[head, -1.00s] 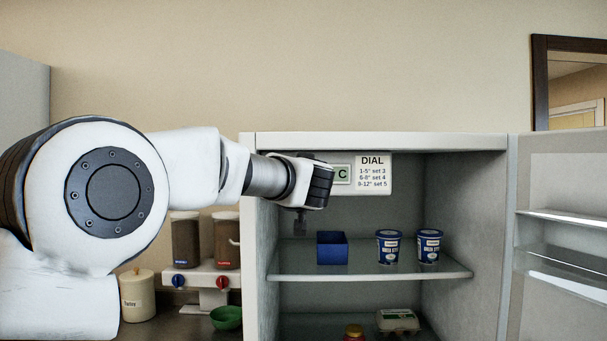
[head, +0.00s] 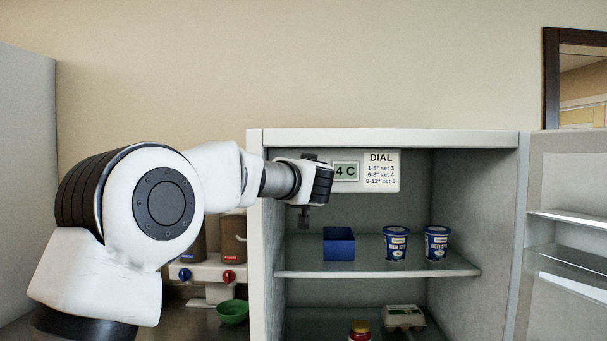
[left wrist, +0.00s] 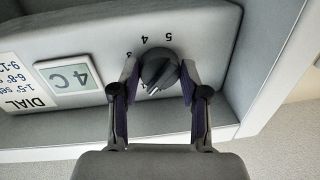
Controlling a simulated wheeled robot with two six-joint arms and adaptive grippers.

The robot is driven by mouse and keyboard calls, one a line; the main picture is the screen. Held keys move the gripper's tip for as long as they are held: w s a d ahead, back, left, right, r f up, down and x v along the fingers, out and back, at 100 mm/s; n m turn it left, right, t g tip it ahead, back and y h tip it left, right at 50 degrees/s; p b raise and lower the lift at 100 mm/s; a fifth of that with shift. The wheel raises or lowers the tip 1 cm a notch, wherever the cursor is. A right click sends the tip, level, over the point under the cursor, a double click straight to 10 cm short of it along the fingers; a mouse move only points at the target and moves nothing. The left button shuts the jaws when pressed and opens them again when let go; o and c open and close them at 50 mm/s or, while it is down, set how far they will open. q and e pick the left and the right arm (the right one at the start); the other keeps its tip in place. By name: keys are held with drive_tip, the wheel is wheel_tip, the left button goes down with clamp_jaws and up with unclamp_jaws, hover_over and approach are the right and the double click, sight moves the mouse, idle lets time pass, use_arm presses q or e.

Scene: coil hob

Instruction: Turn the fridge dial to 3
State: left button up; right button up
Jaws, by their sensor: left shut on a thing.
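The fridge dial (left wrist: 158,68) is a dark round knob on the panel in the left wrist view, with printed numbers around it; 5 and 4 are readable. A pale mark shows on its lower side, but I cannot tell which number it points at. My left gripper (left wrist: 158,78) is shut on the dial, one finger at each side. In the head view my left gripper (head: 304,218) reaches into the top of the fridge (head: 390,138), and the dial is hidden. The display (head: 346,171) reads 4 C. The dial card (head: 381,172) says 1-5° set 3. My right gripper is not in view.
A blue box (head: 339,243) and two blue tubs (head: 396,243) stand on the glass shelf (head: 380,270) below. The open fridge door (head: 570,180) is at the right. A dispenser (head: 205,272) and a green bowl (head: 232,312) stand at the left.

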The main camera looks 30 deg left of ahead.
use_arm(q)
drive_tip(key=shift+s+a+f+m+t+h+p, duration=0.15)
drive_tip(key=shift+m+t+p, duration=0.3)
drive_tip(key=shift+m+p, duration=3.55)
drive_tip(key=shift+m+t+h+p, duration=0.25)
drive_tip(key=shift+m+t+p, duration=0.2)
drive_tip(key=shift+m+p, duration=3.5)
drive_tip(key=shift+m+b, duration=0.35)
drive_tip(key=shift+m, duration=0.1)
drive_tip(key=o, duration=1.1)
drive_tip(key=shift+c, duration=0.2)
drive_tip(key=shift+o, duration=0.4)
